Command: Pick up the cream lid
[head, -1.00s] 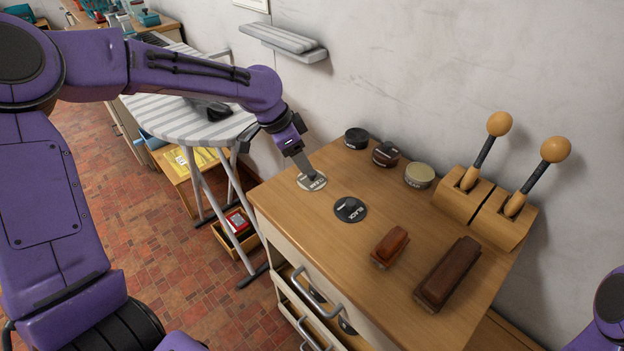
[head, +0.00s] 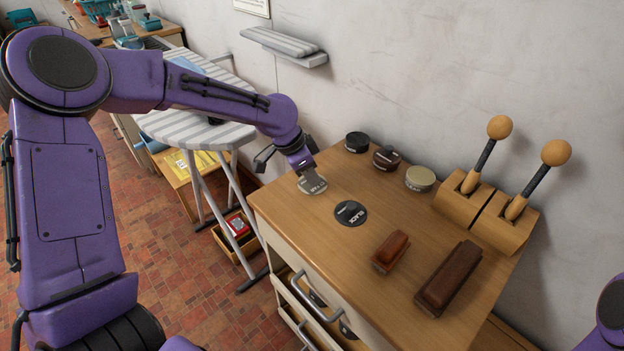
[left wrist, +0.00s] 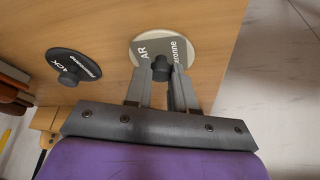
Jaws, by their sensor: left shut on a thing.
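The cream lid (head: 305,188) is a flat pale disc with a grey label and a small dark knob. It lies at the left end of the wooden top, and it also shows in the left wrist view (left wrist: 190,30). My left gripper (head: 316,186) is over it; in the left wrist view its fingers (left wrist: 161,72) are shut on the knob. The lid looks flat on the wood, and I cannot tell any gap beneath it. My right gripper is out of view.
A black lid (head: 350,213) lies just right of the cream lid. Behind are a black tin (head: 356,142), a brown tin (head: 386,158) and a cream tin (head: 420,179). Two brushes (head: 391,251) (head: 448,278) and wooden blocks with knobbed handles (head: 487,215) stand right. An ironing board (head: 195,128) is left.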

